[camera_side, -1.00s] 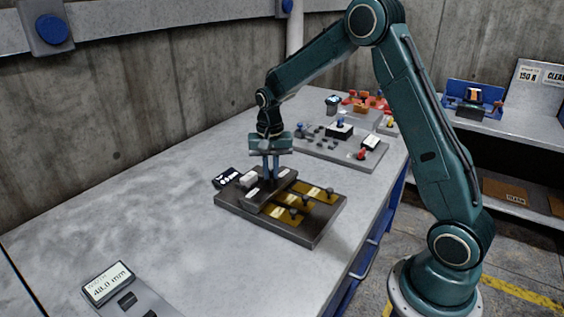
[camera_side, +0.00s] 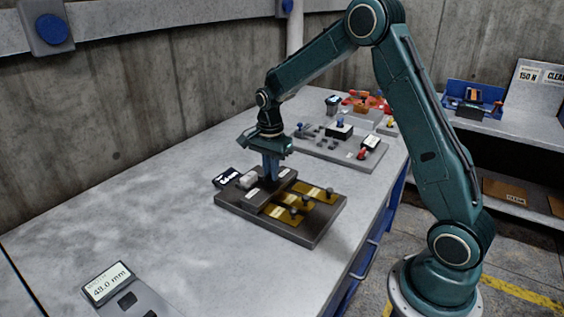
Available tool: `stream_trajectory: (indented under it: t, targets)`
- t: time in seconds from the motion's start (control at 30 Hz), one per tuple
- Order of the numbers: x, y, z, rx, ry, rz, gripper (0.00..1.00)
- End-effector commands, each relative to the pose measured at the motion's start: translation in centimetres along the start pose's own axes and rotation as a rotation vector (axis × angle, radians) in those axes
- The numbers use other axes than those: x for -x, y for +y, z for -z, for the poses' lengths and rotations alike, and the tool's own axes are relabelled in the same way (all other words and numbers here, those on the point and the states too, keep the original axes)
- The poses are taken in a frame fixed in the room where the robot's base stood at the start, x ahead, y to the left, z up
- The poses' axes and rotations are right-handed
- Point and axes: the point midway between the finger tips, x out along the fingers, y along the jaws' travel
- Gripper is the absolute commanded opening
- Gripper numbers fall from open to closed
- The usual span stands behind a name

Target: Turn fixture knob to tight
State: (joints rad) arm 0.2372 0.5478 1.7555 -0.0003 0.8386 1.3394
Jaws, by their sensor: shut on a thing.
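The fixture (camera_side: 318,231) is a dark brown block lying on the grey bench, with yellow labelled strips and several small dark knobs on its right part. A raised dark section with a small white block (camera_side: 247,181) stands at its left part. My gripper (camera_side: 270,178) points straight down over the raised section, its blue-grey fingers close together. The fingers are shut on the fixture knob, which they hide from view. A small black display (camera_side: 226,178) sits at the fixture's left back edge; its text is too small to read surely.
A grey panel (camera_side: 340,150) with coloured knobs and a red-orange device (camera_side: 367,103) stand behind. A gauge reading about 48.0 mm (camera_side: 107,283) lies at the front left. The bench (camera_side: 120,215) left of the fixture is clear.

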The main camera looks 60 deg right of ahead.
Motion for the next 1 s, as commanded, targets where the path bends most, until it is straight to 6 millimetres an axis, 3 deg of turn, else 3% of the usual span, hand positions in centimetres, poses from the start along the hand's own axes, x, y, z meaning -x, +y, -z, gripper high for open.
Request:
stream_trajectory:
  t: [0.4,0.43,0.53,1.0]
  targets:
    - [0.10,-0.05,0.04,-0.013,0.001,0.002,0.00]
    - [0.10,-0.05,0.04,-0.013,0.001,0.002,0.16]
    - [0.08,-0.04,0.03,-0.012,0.001,0.002,0.34]
    - [0.58,-0.04,0.01,-0.010,0.000,0.001,0.34]
